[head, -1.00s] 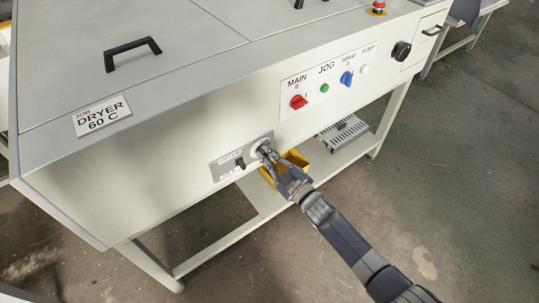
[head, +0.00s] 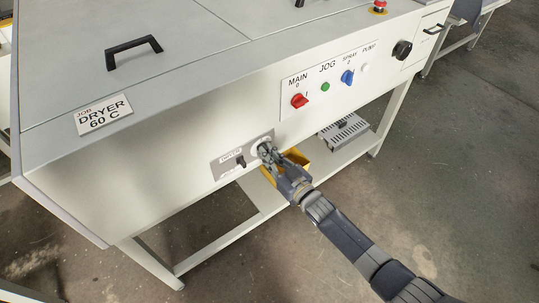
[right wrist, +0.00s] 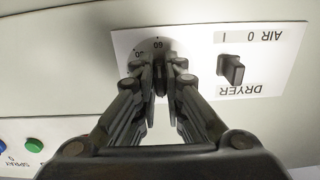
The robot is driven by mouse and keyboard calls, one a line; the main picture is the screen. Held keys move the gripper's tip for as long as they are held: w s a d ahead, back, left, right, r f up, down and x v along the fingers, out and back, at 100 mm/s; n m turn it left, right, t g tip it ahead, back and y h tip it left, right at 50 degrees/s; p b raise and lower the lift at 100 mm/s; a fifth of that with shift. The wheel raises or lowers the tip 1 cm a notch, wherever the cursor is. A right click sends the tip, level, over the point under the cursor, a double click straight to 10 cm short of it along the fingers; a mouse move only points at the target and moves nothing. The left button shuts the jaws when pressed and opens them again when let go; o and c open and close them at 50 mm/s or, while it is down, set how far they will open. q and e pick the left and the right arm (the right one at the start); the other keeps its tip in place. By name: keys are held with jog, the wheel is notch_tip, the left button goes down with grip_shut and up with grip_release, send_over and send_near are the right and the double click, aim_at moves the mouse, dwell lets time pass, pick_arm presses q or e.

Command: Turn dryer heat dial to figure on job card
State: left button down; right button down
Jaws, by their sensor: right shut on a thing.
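The job card (head: 103,115) on the machine's top left reads "JOB DRYER 60 C". The dryer heat dial (head: 265,146) is on the grey dryer panel (head: 222,168) on the front face. My right gripper (head: 267,152) is at the dial, its fingers shut on the dial's knob. In the right wrist view, upside down, the dial (right wrist: 143,45) shows a 60 at its edge near the knob and another partly cut-off figure to the left. The fingers (right wrist: 160,78) hide most of the dial. My left gripper is not in view.
A black switch (head: 240,162) sits beside the dial on the dryer panel, marked AIR 0 I. A yellow bin (head: 296,157) is below.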

jog(key=shift+w+r, duration=0.15)
jog(key=shift+r, duration=0.25)
jog(key=c, duration=1.7)
grip_release()
jog(key=shift+a+f, duration=0.1)
jog(key=shift+f, duration=0.05)
jog(key=v, duration=1.2)
jog(key=shift+f, duration=0.15)
